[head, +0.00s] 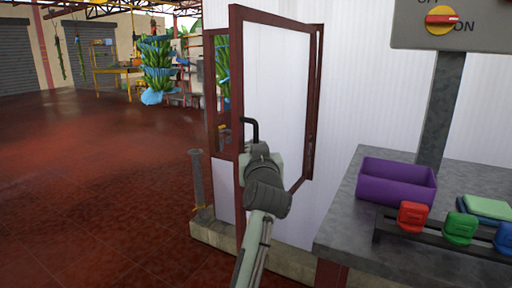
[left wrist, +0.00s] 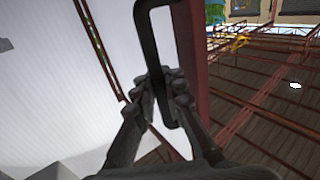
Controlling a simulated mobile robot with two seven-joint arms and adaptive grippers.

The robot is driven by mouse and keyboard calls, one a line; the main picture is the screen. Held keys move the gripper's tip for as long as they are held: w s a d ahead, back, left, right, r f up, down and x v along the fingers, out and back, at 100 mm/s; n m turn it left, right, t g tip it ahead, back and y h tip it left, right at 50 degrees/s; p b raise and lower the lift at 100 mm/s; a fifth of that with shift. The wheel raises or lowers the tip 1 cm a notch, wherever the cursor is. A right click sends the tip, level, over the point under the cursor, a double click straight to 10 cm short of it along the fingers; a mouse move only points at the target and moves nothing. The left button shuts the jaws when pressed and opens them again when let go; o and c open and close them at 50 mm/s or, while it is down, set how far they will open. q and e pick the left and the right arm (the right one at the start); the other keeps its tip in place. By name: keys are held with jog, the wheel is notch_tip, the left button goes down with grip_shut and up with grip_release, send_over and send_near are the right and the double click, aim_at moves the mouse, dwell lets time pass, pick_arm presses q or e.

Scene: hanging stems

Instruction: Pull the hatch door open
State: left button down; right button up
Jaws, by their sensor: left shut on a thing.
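The hatch door (head: 275,90) is a tall pale panel in a dark red frame, standing out at an angle from the white wall in the head view. A gap shows left of its near edge. Its black bar handle (head: 255,128) is on that edge. My left gripper (head: 252,144) is shut on the handle, its arm reaching up from below. In the left wrist view, the fingers (left wrist: 166,82) close around the black handle (left wrist: 146,38), beside the door's red edge (left wrist: 190,45). The handle's gripped part is partly hidden. My right gripper is not in view.
A grey table (head: 370,235) at the right holds a purple bin (head: 397,182) and red, green and blue items. A switch panel (head: 450,25) stands above it on a post. A short grey post (head: 198,178) stands left of the door. The red floor (head: 90,180) further left is clear.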

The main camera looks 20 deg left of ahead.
pick_arm(q)
jog(key=shift+s+d+f, duration=0.15)
jog(key=shift+f, duration=0.1)
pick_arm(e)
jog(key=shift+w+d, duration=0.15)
